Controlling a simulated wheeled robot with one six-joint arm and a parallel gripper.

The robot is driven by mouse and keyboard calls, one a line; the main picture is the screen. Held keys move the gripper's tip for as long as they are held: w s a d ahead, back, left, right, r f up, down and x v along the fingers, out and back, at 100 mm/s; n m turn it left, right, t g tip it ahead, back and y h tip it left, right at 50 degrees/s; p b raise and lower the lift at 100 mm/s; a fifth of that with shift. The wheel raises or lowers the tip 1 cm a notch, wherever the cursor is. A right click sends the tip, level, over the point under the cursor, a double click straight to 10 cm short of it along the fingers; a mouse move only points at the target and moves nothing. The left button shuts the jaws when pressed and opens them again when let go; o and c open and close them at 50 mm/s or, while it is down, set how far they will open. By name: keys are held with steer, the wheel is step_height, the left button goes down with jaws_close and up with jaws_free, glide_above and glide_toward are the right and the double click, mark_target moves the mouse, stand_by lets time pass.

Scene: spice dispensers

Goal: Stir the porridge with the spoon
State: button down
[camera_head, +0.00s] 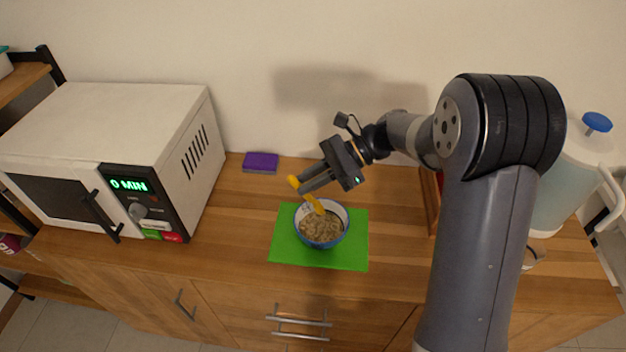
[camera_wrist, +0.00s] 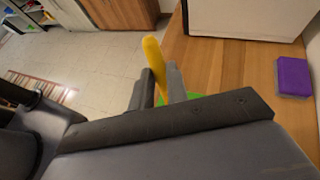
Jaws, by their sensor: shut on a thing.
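The bowl of porridge (camera_head: 321,228) stands on a green mat (camera_head: 345,258) on the wooden counter. The bowl is blue outside and pale inside, with lumpy beige porridge in it. My gripper (camera_head: 303,186) is above the bowl, toward its back left, and is shut on the yellow spoon (camera_head: 314,203). The spoon slants down to the bowl; its lower end is at the porridge, and I cannot tell how deep. In the wrist view the yellow spoon handle (camera_wrist: 153,55) sticks up between the fingers. The bowl is hidden in that view.
A white microwave (camera_head: 182,150) showing "0 MIN" stands at the left. A purple sponge (camera_head: 261,162) lies by the wall. A pale dispenser with a blue knob (camera_head: 597,122) stands at the right, partly behind my arm. Counter between microwave and mat is clear.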

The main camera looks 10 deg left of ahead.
mark_target(313, 206)
steer(key=shift+s+a+f+b, duration=0.25)
steer(key=shift+a+f+b, duration=0.15)
steer(key=shift+f+b, duration=0.2)
steer(key=shift+s+a+f+b, duration=0.25)
steer(key=shift+a+f+b, duration=0.1)
steer(key=shift+f+b, duration=0.2)
steer(key=shift+w+d+f, duration=0.2)
steer(key=shift+d+f, duration=0.1)
steer(key=shift+f, duration=0.2)
steer(key=shift+w+d+f, duration=0.2)
steer(key=shift+d+f, duration=0.05)
steer(key=shift+f, duration=0.25)
steer(key=shift+w+d+f+b, duration=0.15)
steer(key=shift+d+f+b, duration=0.1)
steer(key=shift+f, duration=0.3)
steer(key=shift+w+d+f+b, duration=0.1)
steer(key=shift+d+f+b, duration=0.1)
steer(key=shift+f, duration=0.3)
steer(key=shift+w+d+f+b, duration=0.15)
steer(key=shift+d+f+b, duration=0.1)
steer(key=shift+f, duration=0.3)
steer(key=shift+w, duration=0.15)
